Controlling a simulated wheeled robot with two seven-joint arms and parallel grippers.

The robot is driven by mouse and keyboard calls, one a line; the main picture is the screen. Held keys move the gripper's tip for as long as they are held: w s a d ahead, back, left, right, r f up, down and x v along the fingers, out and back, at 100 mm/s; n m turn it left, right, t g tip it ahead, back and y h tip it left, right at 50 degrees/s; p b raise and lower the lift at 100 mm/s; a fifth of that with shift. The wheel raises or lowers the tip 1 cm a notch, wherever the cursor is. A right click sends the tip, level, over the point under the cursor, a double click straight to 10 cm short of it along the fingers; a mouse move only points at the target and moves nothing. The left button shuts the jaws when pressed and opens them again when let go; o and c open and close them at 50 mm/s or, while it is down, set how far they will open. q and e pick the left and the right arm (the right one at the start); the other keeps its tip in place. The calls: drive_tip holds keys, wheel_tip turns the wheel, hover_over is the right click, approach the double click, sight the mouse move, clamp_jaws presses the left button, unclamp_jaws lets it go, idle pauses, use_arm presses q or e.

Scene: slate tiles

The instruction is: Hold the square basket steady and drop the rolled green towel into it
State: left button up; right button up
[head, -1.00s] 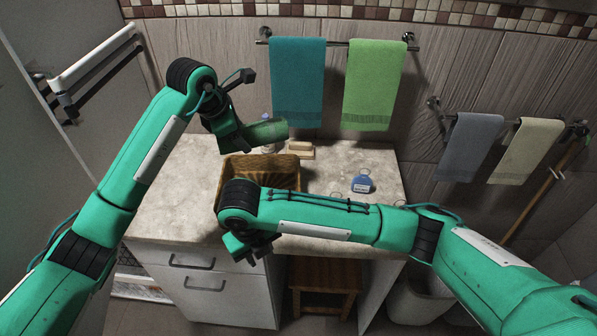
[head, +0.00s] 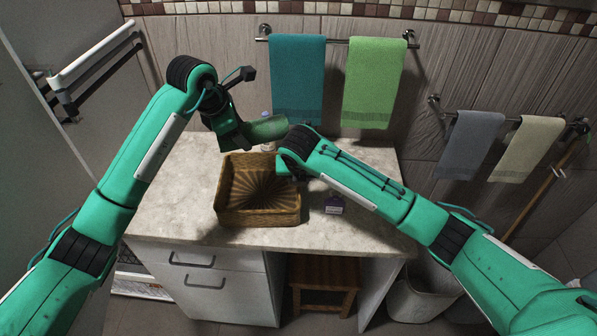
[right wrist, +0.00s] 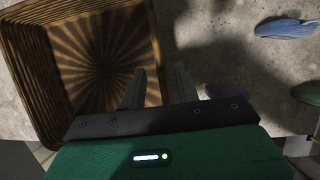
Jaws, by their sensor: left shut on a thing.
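The square basket (head: 258,217) is brown wicker and stands upright and empty on the counter. It also fills the upper left of the right wrist view (right wrist: 28,75). My left gripper (head: 243,133) is shut on the rolled green towel (head: 268,128) and holds it above the basket's back edge. My right gripper (right wrist: 160,88) is open at the basket's right wall, one finger over the inside and one outside. In the head view its fingers are mostly hidden behind my right arm.
The stone counter (head: 170,200) is clear left of the basket. The right wrist view shows a blue object (right wrist: 290,28) and a green one (right wrist: 306,93). A hanging green towel (head: 372,85) and teal towel (head: 297,80) are behind.

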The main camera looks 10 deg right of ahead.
drive_tip(key=x, duration=0.6)
drive_tip(key=shift+w+f, duration=0.15)
drive_tip(key=shift+f, duration=0.1)
clamp_jaws()
use_arm(q)
drive_tip(key=f+n, duration=0.1)
drive_tip(key=n, duration=0.1)
drive_tip(key=f+n+t+y, duration=0.1)
drive_tip(key=n, duration=0.1)
drive_tip(key=shift+s+f+n+y, duration=0.2)
drive_tip(key=shift+s+n+y, duration=0.1)
drive_tip(key=shift+s, duration=0.1)
drive_tip(key=f+n+y, duration=0.1)
drive_tip(key=n, duration=0.1)
drive_tip(key=s+f+n, duration=0.1)
drive_tip(key=n, duration=0.1)
drive_tip(key=shift+a+f+t+y, duration=0.1)
drive_tip(key=shift+f+t+y, duration=0.1)
drive_tip(key=shift+t+y, duration=0.2)
wheel_tip(320, 180, down, 6)
drive_tip(key=o, duration=1.1)
